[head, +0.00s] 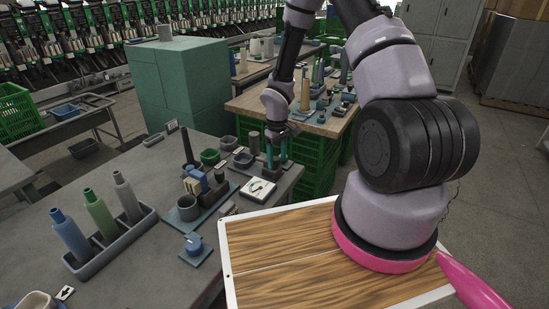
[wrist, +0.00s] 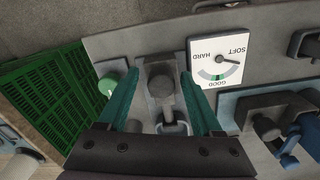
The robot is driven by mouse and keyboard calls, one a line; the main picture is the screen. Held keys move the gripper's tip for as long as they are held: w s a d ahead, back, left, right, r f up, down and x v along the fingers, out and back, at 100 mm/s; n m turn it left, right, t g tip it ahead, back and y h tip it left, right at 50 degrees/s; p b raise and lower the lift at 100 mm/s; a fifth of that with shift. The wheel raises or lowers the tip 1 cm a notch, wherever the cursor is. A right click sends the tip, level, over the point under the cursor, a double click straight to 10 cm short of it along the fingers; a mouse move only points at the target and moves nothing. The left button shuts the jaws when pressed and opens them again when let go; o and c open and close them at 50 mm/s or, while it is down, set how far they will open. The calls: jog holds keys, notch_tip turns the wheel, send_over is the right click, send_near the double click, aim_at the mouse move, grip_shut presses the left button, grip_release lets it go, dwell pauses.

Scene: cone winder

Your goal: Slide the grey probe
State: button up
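The grey probe (wrist: 160,84), with a rounded dark grey head and a short rod, stands on a grey base in the wrist view. My gripper (wrist: 158,76) has its two teal fingers apart, one on each side of the probe, with a visible gap on both sides. In the head view my gripper (head: 277,152) points down at the right end of the grey table, and its fingers partly hide the probe there. A white dial card (wrist: 218,60) marked SOFT, HARD and GOOD lies beside the probe; its needle points toward the SOFT side. The card also shows in the head view (head: 257,189).
A grey tray (head: 112,240) holds three cones, blue, green and grey. Several small pots and fixtures crowd the table left of my gripper, including a blue-knobbed device (head: 194,246). A green crate (wrist: 50,95) stands beyond the table edge. A wood-topped panel (head: 290,265) is in front.

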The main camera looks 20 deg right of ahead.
dwell(0.3)
jog(key=shift+w+r, duration=0.1)
jog(key=shift+r, duration=0.3)
notch_tip(320, 180, up, 10)
jog(key=s+d+r+m+t, duration=0.2)
jog(key=s+r+m, duration=0.1)
jog(key=r, duration=0.8)
jog(key=s+d+r+m+t, duration=0.1)
jog(key=s+d+r+m, duration=0.15)
jog(key=r, duration=0.85)
jog(key=s+a+r+m+t+y, duration=0.2)
jog(key=s+r+m+t, duration=0.2)
jog(key=s+r, duration=1)
jog(key=s, duration=0.3)
jog(key=shift+m, duration=0.35)
